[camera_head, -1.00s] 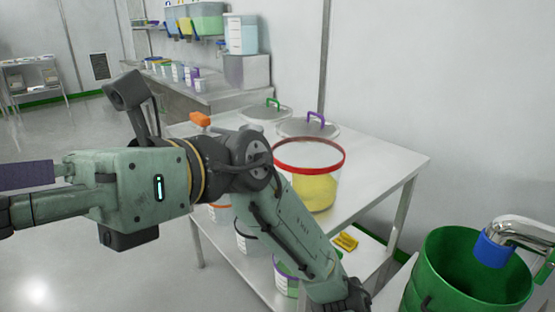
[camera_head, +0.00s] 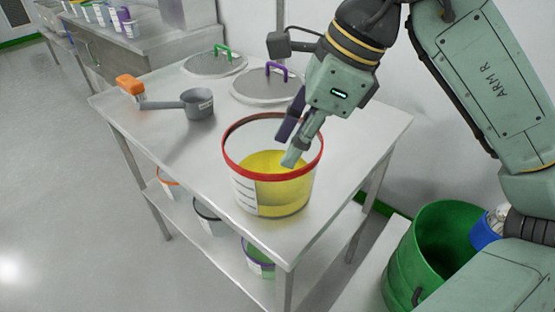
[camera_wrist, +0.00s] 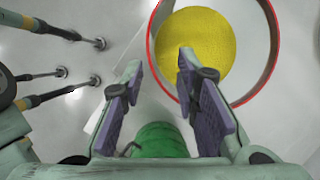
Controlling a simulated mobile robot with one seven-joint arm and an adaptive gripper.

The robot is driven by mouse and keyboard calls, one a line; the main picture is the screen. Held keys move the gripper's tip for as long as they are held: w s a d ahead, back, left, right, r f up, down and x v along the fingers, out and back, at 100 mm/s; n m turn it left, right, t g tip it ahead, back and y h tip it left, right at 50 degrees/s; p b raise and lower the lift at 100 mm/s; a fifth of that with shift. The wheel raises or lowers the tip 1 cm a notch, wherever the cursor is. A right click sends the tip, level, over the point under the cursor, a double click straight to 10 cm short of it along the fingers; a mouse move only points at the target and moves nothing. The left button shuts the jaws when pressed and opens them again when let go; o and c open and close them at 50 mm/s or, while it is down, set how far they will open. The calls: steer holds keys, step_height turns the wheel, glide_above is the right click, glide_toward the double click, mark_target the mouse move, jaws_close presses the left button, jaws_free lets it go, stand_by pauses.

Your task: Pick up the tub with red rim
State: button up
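The tub with the red rim (camera_head: 240,176) stands upright on the steel table, near its front corner. It is clear-walled with a white label and holds yellow material. My gripper (camera_head: 288,147) is above the tub at its back right side, pointing down, with its fingers apart and nothing between them. In the wrist view the tub's red rim (camera_wrist: 151,58) is at the upper right. There, one finger of my gripper (camera_wrist: 158,60) overlaps the tub's opening and the other is outside the rim. I cannot tell whether a finger reaches below the rim.
More tubs stand on the lower shelf. A green bin (camera_head: 405,262) is at the right. The wall is behind.

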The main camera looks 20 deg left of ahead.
mark_target(269, 190)
steer(key=x, duration=0.3)
steer(key=p+x, duration=0.1)
steer(key=x, duration=0.2)
steer(key=p+x, duration=0.1)
steer(key=x, duration=0.3)
steer(key=shift+s+f, duration=0.1)
steer(key=shift+s, duration=0.3)
steer(key=shift+c, duration=0.3)
jaws_close()
stand_by(0.3)
